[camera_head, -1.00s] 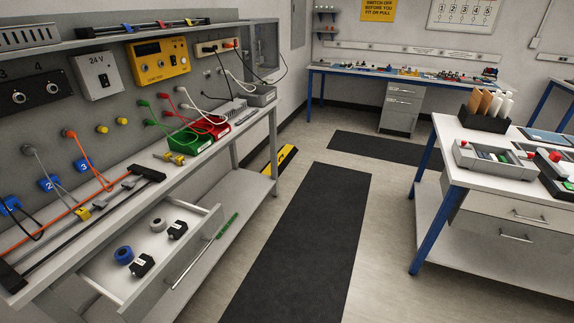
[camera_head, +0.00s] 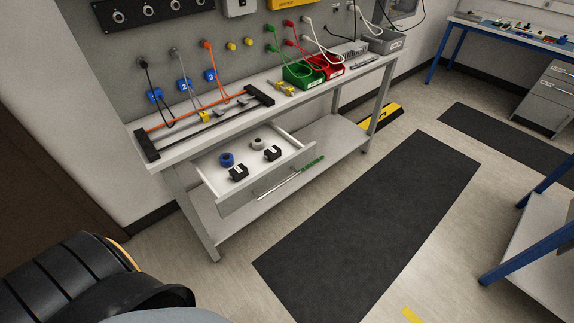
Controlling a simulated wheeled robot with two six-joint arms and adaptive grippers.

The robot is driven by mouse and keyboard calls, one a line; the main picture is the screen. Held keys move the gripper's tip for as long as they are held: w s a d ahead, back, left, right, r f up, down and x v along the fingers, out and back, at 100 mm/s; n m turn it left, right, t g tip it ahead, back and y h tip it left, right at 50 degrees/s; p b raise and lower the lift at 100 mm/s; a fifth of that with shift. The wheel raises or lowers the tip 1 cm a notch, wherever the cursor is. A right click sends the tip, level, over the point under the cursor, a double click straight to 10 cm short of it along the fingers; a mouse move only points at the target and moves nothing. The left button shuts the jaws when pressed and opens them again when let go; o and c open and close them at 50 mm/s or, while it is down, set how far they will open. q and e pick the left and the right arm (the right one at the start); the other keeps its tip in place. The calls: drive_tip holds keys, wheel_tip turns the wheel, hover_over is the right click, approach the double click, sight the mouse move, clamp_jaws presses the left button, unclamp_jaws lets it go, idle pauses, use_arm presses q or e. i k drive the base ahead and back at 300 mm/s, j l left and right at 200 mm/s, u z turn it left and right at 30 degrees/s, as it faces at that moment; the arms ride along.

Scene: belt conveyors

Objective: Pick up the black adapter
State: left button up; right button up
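Two small black blocks that look like adapters lie in the open drawer (camera_head: 222,208) under the workbench. One black adapter (camera_head: 238,173) is at the drawer's front left, and the other black adapter (camera_head: 272,153) is further right. Each has a pale mark on it. I cannot tell which one the task means. A blue roll (camera_head: 227,159) and a grey roll (camera_head: 257,143) lie behind them in the same drawer. Neither gripper is in view. A dark part of my own body fills the lower left corner.
The workbench (camera_head: 190,143) carries a black-ended rail, cables, a green bin (camera_head: 303,76) and a red bin (camera_head: 327,67). A green-handled screwdriver (camera_head: 305,166) is by the drawer's front right. Dark mats (camera_head: 370,220) cover open floor to the right. A blue-legged table (camera_head: 535,235) stands at the right edge.

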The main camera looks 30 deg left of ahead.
sight(274, 152)
drive_tip(key=u, duration=1.15)
